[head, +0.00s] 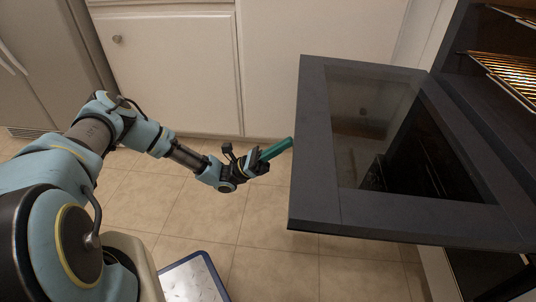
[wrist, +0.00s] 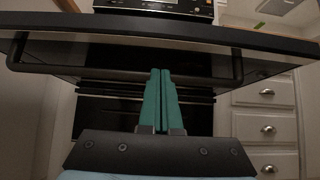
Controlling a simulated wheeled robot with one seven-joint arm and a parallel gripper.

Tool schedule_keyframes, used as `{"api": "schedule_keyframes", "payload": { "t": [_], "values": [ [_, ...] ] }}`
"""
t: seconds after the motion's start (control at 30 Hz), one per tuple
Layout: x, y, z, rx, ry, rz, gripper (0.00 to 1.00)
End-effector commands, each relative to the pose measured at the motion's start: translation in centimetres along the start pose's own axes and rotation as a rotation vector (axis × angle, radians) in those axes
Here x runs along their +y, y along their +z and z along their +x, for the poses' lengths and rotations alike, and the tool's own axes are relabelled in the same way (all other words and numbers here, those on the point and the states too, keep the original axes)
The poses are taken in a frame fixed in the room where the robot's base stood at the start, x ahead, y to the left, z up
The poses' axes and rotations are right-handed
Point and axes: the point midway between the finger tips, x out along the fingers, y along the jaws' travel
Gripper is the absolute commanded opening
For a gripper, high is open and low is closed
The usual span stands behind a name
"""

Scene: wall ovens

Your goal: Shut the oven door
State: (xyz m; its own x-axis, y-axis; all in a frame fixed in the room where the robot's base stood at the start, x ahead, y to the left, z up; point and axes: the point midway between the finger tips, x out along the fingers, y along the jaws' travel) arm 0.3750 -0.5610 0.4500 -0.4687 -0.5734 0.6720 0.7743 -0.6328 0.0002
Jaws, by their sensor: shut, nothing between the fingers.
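The oven door (head: 312,160) is dark grey with a glass window. It hangs open, lowered to about level, in the right half of the head view. In the wrist view the door (wrist: 270,42) spans the top as a dark slab seen from below, with its bar handle (wrist: 130,74) under it. My gripper (head: 290,143) is shut and empty, its green fingers pointing at the door's outer edge from the left. In the wrist view the fingers (wrist: 160,75) are together, below the door near the handle. I cannot tell whether they touch it.
Inside the oven a lit wire rack (head: 508,72) shows at the upper right. White cabinets (head: 170,60) stand behind, and drawers (wrist: 265,125) stand right of the oven in the wrist view. A blue-edged mat (head: 192,280) lies on the tiled floor.

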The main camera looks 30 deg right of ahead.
Motion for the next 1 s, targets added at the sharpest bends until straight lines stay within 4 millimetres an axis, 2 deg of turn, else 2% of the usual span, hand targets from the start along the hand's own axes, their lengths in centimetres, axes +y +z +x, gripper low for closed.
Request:
{"api": "schedule_keyframes", "payload": {
  "t": [0.03,0.1,0.3,0.8,1.0],
  "values": [
    [-0.1,-0.1,1.0,0.001,-0.004,-0.003,0.00],
    [0.0,0.8,1.8,0.001,-0.002,0.000,0.00],
    [0.0,2.4,3.3,0.002,0.000,0.001,0.00],
    [0.0,2.9,3.8,0.004,0.000,0.001,0.00],
    [0.4,4.2,4.4,0.049,0.000,0.002,0.00]
  ]
}}
